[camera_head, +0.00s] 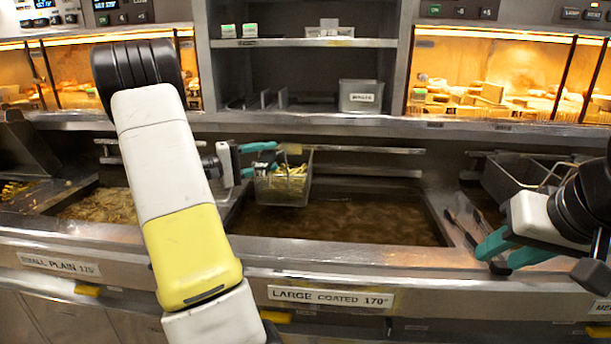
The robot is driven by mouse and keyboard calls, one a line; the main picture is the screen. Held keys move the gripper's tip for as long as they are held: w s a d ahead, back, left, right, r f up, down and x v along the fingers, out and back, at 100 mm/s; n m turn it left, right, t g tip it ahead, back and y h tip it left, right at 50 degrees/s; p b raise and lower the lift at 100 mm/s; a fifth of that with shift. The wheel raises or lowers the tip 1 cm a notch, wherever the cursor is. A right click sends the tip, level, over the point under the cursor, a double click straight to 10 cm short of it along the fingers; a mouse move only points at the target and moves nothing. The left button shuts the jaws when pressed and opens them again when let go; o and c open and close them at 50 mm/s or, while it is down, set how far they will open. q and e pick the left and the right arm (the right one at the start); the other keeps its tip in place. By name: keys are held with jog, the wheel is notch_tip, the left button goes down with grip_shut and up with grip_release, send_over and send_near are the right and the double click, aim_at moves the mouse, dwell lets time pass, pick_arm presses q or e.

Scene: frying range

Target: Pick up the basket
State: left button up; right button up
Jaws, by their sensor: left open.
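A wire fry basket (283,190) with yellow fries in it hangs at the back left of the large oil vat, its lower part over the dark oil. My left gripper (270,157) is open at the basket's upper left. Its teal fingers are one above the other, near the handle area at the basket's rim. I cannot tell whether they touch it. My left arm hides part of the counter and the left vat. My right gripper (507,250) is at the right, above the front counter, far from the basket. Its teal fingers are apart and empty.
A second empty basket (515,183) is at the right, near a pair of dark tongs (463,227). A smaller vat of oil (97,205) is at the left. A metal bin (360,96) stands on the back shelf. The large vat's oil surface (350,224) is clear.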

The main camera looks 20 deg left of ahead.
aim_at(276, 155)
pick_arm(q)
jog(key=x, duration=0.4)
jog(key=shift+w+d, duration=0.25)
jog(key=shift+w, duration=0.05)
grip_shut()
jog(key=shift+r, duration=0.1)
dwell(1.0)
